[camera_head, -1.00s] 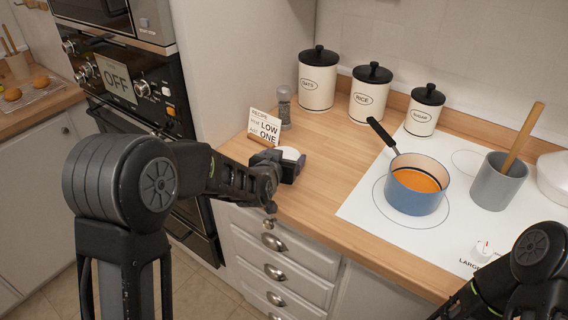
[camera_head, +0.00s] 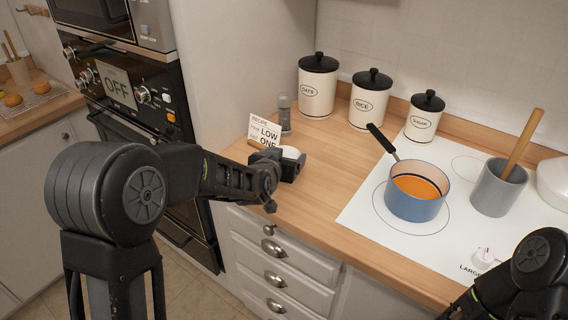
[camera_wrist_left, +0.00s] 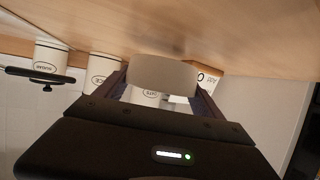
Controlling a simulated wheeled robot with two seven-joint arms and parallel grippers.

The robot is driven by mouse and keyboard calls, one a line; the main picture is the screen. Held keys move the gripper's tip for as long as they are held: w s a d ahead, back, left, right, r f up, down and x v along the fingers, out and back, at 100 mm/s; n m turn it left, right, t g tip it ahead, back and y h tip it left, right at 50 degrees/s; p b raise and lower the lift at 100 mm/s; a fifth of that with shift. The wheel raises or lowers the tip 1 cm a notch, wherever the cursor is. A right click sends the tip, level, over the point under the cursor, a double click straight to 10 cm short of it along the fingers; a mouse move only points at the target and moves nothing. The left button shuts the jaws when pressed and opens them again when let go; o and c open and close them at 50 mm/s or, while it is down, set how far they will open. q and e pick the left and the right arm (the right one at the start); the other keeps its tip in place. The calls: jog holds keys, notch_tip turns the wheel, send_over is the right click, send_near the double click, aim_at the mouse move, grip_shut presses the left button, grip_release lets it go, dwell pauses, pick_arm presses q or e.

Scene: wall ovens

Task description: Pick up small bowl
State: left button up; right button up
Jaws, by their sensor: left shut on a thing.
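The small white bowl (camera_head: 291,153) shows only in part in the head view, behind my left gripper (camera_head: 284,162) at the counter's left end. In the left wrist view the bowl (camera_wrist_left: 165,73) sits between the two fingers of my left gripper (camera_wrist_left: 163,85), which are shut on it. I cannot tell from these views whether it touches the counter. My right arm (camera_head: 535,265) shows at the lower right of the head view, but its gripper is out of view.
A recipe card (camera_head: 264,130) and a grey shaker (camera_head: 284,112) stand just behind the bowl. A blue pot (camera_head: 415,200) of orange soup is on the white cooktop (camera_head: 372,222). Labelled canisters (camera_head: 317,88) line the back. The wooden counter (camera_head: 335,160) between is clear.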

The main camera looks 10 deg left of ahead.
pick_arm(q)
notch_tip(320, 180, up, 8)
jog(key=p, duration=0.1)
jog(key=shift+f, duration=0.2)
jog(key=shift+f, duration=0.1)
dwell(0.4)
